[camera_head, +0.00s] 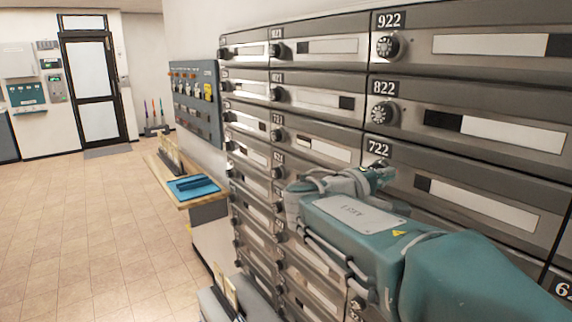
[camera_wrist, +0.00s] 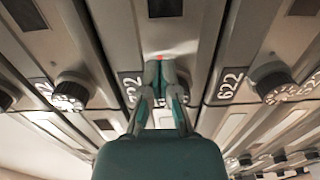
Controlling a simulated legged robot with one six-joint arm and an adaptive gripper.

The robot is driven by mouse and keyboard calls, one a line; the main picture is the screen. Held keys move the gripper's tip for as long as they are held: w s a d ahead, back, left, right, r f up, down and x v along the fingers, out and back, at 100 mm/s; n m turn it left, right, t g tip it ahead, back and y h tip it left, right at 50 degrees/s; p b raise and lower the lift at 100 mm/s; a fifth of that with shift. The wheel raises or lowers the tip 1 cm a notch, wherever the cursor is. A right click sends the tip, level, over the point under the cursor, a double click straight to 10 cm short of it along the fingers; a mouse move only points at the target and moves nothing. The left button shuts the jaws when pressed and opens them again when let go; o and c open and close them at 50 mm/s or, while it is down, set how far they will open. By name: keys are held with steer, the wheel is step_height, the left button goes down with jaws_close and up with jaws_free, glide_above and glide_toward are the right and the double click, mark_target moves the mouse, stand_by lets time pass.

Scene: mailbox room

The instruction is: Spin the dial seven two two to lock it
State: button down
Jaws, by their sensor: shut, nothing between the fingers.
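The 722 mailbox door has a black number plate (camera_head: 378,149) and a card slot (camera_head: 480,203) in the head view. Its plate (camera_wrist: 130,88) is partly covered in the wrist view. My gripper (camera_head: 380,174) is at the 722 door, just below the number plate, where the dial sits. In the wrist view my gripper (camera_wrist: 161,68) has its fingertips together, with a small red spot at the tips. I cannot tell whether they touch the dial.
The 822 dial (camera_head: 385,113) and 922 dial (camera_head: 387,46) are above. The 622 dial (camera_wrist: 276,84) is to the right in the wrist view. More mailbox columns run to the left. A wooden ledge with a blue tray (camera_head: 192,188) juts out. The tiled floor (camera_head: 75,220) is open.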

steer(key=shift+w+a, duration=0.3)
stand_by(0.5)
steer(key=shift+a, duration=0.25)
steer(key=shift+d+f, duration=0.1)
steer(key=shift+f, duration=1.15)
stand_by(0.5)
steer(key=shift+s+d+f, duration=0.1)
steer(key=shift+s+f, duration=0.05)
steer(key=shift+s, duration=0.05)
steer(key=v, duration=0.6)
